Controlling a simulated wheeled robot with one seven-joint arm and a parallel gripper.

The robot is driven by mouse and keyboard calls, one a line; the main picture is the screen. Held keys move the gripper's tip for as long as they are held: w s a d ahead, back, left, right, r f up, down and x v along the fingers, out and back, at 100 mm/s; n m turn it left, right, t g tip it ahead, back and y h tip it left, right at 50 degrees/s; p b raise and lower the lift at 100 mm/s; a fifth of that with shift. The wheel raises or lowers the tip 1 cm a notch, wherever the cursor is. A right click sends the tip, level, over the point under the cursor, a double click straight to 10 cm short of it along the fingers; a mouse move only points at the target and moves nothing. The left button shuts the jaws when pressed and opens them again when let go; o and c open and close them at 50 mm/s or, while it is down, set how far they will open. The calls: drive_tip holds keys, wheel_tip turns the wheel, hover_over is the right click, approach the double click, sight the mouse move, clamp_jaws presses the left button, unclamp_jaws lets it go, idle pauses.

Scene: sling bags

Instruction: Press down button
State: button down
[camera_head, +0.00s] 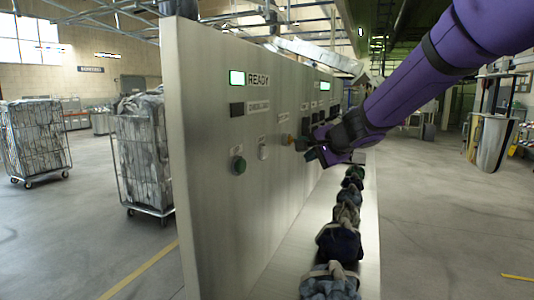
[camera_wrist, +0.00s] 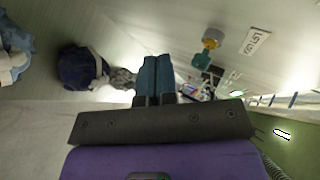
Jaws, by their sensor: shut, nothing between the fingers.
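A metal control panel (camera_head: 220,110) stands upright with several controls on its face. A green round button (camera_head: 238,165) sits at its lower left, and a pale switch (camera_head: 263,148) is to the right of it. An orange-yellow button (camera_head: 287,140) sits further along the panel; a yellow round button (camera_wrist: 212,38) shows in the wrist view, with a teal part (camera_wrist: 203,60) below it. My gripper (camera_head: 308,150) is in front of the panel, close to the orange-yellow button. In the wrist view its two blue fingers (camera_wrist: 155,78) are together and empty, apart from the yellow button.
Several dark and grey sling bags (camera_head: 339,243) lie in a row on the ledge (camera_head: 285,265) below the panel. Lit "READY" displays (camera_head: 237,78) are above the controls. Wheeled cages (camera_head: 145,155) of bags stand at the left. Floor at the right is open.

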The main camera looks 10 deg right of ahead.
sight(264, 153)
drive_tip(key=shift+a, duration=0.1)
drive_tip(key=w+a, duration=0.5)
drive_tip(key=a, duration=0.2)
idle(0.5)
drive_tip(key=shift+w+a, duration=0.1)
drive_tip(key=shift+w, duration=0.05)
idle(1.9)
drive_tip(key=shift+w+a, duration=0.15)
drive_tip(key=shift+a, duration=0.05)
